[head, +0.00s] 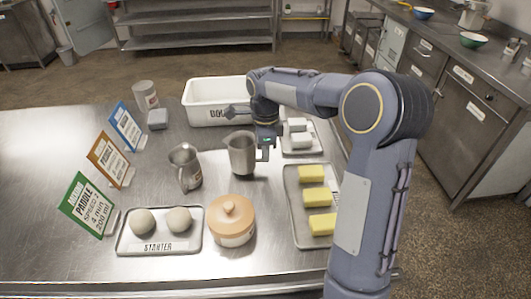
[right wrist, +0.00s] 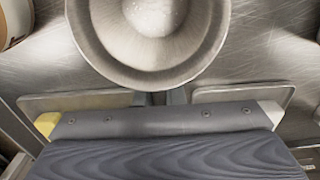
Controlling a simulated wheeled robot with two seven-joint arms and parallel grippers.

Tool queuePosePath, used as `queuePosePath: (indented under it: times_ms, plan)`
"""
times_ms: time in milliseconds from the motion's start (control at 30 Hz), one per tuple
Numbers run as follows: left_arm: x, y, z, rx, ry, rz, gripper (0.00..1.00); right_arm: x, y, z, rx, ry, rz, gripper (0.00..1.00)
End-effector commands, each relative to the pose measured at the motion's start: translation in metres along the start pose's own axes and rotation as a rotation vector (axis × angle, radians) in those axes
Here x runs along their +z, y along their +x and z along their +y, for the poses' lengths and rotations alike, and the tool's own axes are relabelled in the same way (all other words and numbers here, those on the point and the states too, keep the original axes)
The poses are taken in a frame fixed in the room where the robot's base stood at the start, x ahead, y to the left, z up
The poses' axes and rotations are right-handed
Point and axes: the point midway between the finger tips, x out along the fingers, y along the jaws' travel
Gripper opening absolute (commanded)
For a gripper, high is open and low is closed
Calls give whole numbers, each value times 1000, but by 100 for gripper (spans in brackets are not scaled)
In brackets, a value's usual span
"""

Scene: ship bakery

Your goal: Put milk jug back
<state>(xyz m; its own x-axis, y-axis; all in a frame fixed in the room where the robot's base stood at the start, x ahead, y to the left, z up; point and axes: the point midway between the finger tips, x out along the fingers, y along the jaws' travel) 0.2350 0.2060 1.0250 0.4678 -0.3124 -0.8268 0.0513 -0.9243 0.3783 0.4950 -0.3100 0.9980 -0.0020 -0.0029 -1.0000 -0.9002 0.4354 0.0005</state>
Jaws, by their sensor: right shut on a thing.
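Two metal jugs stand near the middle of the steel table. One jug (head: 242,154) is at my right gripper (head: 265,152), which is shut on it from its right side, apparently at the handle. It is upright; I cannot tell whether its base touches the table. In the right wrist view this jug (right wrist: 90,45) shows from above, with a pale, whitish inside, and my fingers (right wrist: 158,98) meet at its near side. The other jug (head: 185,167) stands upright to the left, apart from my gripper. My left gripper is not in view.
A lidded orange-topped pot (head: 232,236), a starter tray (head: 190,246) with two dough balls and a tray of yellow blocks (head: 294,215) are nearer. A white bin (head: 196,107) and a tray of white blocks (head: 312,151) are behind. Paddle cards (head: 88,204) stand left.

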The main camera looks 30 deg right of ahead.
Motion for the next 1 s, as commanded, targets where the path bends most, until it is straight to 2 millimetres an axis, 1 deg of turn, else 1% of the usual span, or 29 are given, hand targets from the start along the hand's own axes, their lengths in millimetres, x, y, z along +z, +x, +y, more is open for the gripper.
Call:
queuePosePath:
  times_ms: [33, 100, 367, 467, 500, 667, 900, 1000]
  plan:
    - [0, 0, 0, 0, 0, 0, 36, 0, 6, 0, 2, 0, 0, 0]
    - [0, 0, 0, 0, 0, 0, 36, 0, 10, 0, 0, 0, 0, 0]
    - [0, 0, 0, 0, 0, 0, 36, 0, 11, 0, -1, 0, -1, 0]
    - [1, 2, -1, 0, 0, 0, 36, 0, 14, 0, -1, 0, -1, 0]
    - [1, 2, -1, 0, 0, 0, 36, 0, 15, 0, 0, 0, -1, 10]
    - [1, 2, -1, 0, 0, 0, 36, 0, 14, 0, 0, 0, -1, 31]
    - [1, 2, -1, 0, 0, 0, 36, 0, 14, 0, 0, 0, -1, 31]
    - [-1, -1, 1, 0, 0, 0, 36, 0, 8, 0, -1, 0, -1, 31]
